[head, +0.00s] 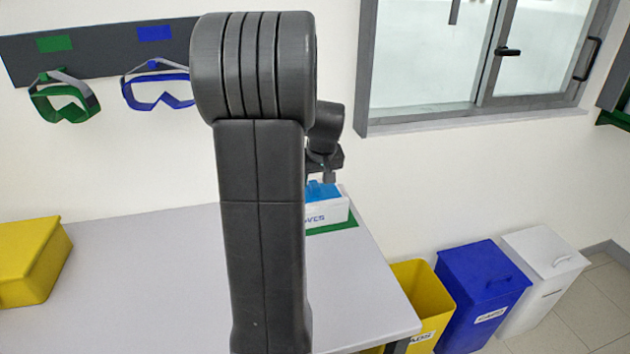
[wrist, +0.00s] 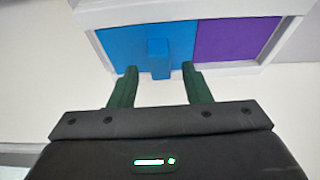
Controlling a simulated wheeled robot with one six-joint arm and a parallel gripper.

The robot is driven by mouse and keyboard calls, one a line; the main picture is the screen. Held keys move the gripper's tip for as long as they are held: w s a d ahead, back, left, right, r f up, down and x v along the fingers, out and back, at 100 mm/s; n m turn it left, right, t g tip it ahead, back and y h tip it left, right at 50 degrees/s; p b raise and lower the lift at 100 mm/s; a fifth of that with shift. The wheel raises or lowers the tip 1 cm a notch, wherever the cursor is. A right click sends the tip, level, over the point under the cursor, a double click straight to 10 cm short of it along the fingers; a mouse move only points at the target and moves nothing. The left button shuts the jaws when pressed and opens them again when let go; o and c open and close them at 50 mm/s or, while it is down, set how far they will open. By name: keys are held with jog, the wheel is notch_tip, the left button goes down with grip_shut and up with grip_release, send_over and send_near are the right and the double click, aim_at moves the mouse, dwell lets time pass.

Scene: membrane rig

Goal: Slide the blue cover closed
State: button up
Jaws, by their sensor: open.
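The blue cover (wrist: 122,42) shows in the wrist view as a flat blue panel in a white frame, with a raised blue handle block (wrist: 158,58). A purple area (wrist: 235,40) lies directly to its right in the same frame. My gripper (wrist: 160,69) is open, with one green finger on each side of the handle in the picture and a gap on both sides. I cannot tell its depth relative to the handle. In the head view, my gripper (head: 326,177) is partly hidden by my arm, above a white box (head: 328,212) with blue on top.
The white box stands on a green mat (head: 335,228) near the right end of the pale table (head: 130,270). A yellow box (head: 30,260) sits at the table's left. Yellow, blue (head: 485,290) and white bins stand on the floor at right. Goggles (head: 65,97) hang on the wall.

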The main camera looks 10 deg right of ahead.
jog(key=shift+w+f, duration=0.25)
jog(key=shift+f, duration=0.4)
grip_shut()
jog(key=a, duration=0.7)
jog(key=a+b, duration=0.1)
jog(key=a, duration=0.2)
jog(key=shift+s+a, duration=0.35)
grip_release()
jog(key=shift+r, duration=0.1)
